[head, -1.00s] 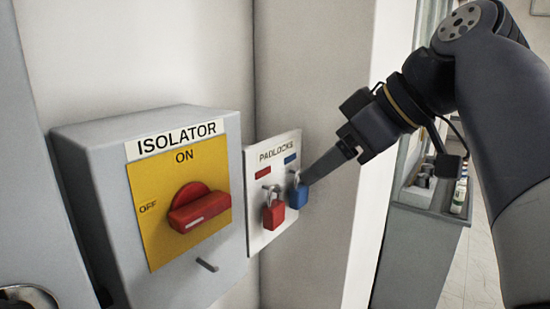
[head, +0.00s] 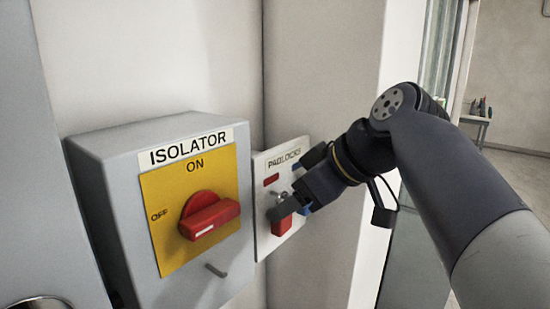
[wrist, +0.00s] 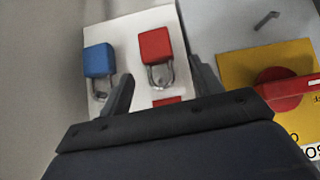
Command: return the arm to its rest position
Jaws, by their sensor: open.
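My gripper (head: 286,210) is open in front of the padlock board (head: 266,238), its fingers by the red padlock (head: 284,226). In the wrist view, the red padlock (wrist: 155,46) shows between and beyond my two fingers (wrist: 160,72), with a gap on each side. Its shackle points toward my gripper. The blue padlock (wrist: 98,60) hangs to its left, outside the fingers. In the head view my gripper hides most of the blue padlock and part of the red one.
The grey isolator box (head: 105,190) stands left of the board, its red handle (head: 208,215) on a yellow plate (head: 163,240). A small peg (head: 215,270) sticks out below the plate. A pale wall is behind; open room lies at the far right.

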